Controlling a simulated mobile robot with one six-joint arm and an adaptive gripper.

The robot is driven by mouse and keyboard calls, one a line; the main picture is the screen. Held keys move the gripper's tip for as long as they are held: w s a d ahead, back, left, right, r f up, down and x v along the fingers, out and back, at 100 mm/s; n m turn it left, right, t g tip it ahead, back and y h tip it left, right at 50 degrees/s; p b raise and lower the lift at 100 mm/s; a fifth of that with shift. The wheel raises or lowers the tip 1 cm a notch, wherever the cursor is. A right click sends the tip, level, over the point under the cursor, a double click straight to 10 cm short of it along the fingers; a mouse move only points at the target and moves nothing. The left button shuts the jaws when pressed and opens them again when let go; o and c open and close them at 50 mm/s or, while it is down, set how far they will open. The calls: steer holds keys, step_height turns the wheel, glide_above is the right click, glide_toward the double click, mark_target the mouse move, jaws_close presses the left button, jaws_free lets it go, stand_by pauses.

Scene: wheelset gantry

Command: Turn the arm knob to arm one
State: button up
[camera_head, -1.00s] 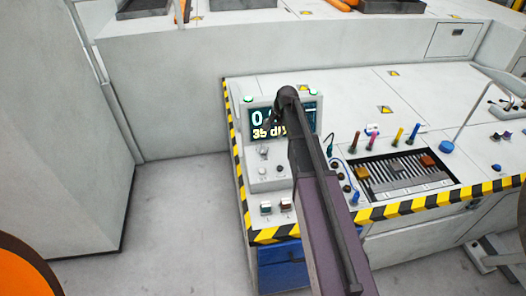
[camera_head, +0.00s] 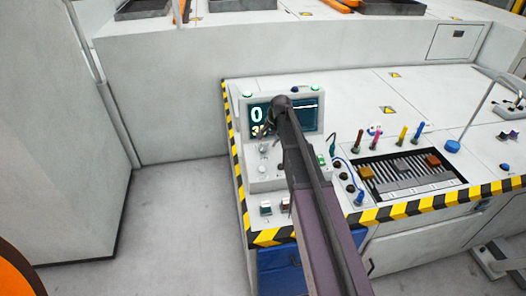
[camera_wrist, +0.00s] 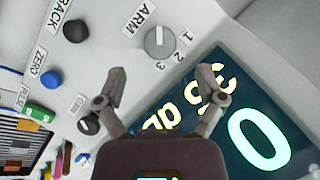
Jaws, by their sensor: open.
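The arm knob (camera_wrist: 158,42) is a round grey dial on the light panel in the wrist view, next to the word ARM and the digits 1, 2 and 3. A pale line marks its face; I cannot tell for sure which digit it points at. My gripper (camera_wrist: 162,80) is open, its two fingers apart with nothing between them. The knob shows just beyond the gap between the fingertips, apart from them. In the head view my gripper (camera_head: 270,122) is in front of the console's screen and hides part of it.
The lit screen (camera_wrist: 240,125) lies close beside the right finger. A slotted tray (camera_head: 410,185) with coloured pens behind is right of my arm.

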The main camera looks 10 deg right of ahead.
mark_target(263, 147)
steer(key=shift+b+x, duration=2.05)
steer(key=shift+x, duration=0.4)
steer(key=c, duration=1.2)
steer(key=shift+o, duration=0.2)
steer(key=shift+a, duration=0.15)
